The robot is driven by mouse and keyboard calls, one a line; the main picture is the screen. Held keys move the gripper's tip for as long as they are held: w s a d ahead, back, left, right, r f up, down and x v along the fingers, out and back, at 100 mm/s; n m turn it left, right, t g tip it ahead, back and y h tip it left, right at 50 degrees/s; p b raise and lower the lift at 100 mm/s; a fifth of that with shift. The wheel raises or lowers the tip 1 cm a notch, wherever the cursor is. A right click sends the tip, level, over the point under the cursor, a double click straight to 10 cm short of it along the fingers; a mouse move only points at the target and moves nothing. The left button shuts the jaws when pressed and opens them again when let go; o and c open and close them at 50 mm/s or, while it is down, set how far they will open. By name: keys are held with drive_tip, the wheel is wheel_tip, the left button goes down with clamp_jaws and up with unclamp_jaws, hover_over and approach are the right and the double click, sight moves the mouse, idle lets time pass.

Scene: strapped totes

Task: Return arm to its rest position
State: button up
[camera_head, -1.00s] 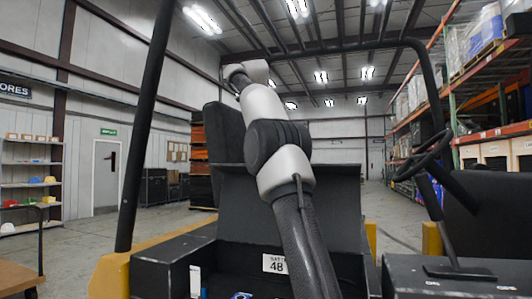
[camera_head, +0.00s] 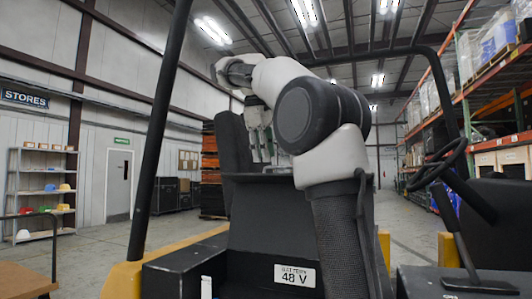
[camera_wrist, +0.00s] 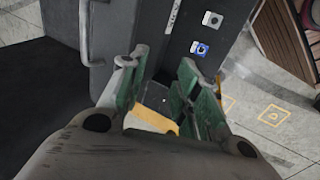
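My gripper (camera_head: 262,148) hangs from the raised arm in the head view, its green fingers pointing down in front of the black seat back. In the wrist view my gripper (camera_wrist: 160,72) has its green fingers spread apart with nothing between them. My arm rises at centre right, bends at a large dark joint and reaches up and to the left. No tote shows clearly in either view.
A black battery box (camera_head: 268,272) labelled 48 V, a steering wheel (camera_head: 440,160) and dark posts surround the arm. The wrist view shows a grey handle (camera_wrist: 86,35) and a dark panel with a blue round mark (camera_wrist: 199,49). Shelves (camera_head: 40,190) stand at left.

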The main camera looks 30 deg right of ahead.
sight(253, 175)
idle(0.4)
drive_tip(key=a+f+m+y, duration=0.2)
drive_tip(key=a+f+m, duration=0.15)
drive_tip(key=f, duration=1.05)
drive_tip(key=s+a+f+m+y, duration=0.1)
drive_tip(key=s+f+m, duration=0.1)
drive_tip(key=s+f, duration=0.8)
drive_tip(key=s+a+f+m+t, duration=0.1)
drive_tip(key=s+a+f, duration=0.1)
drive_tip(key=s+f, duration=0.8)
drive_tip(key=shift+s+a+m+t+y, duration=0.3)
drive_tip(key=shift+s+m+y, duration=0.1)
drive_tip(key=shift+s, duration=2.1)
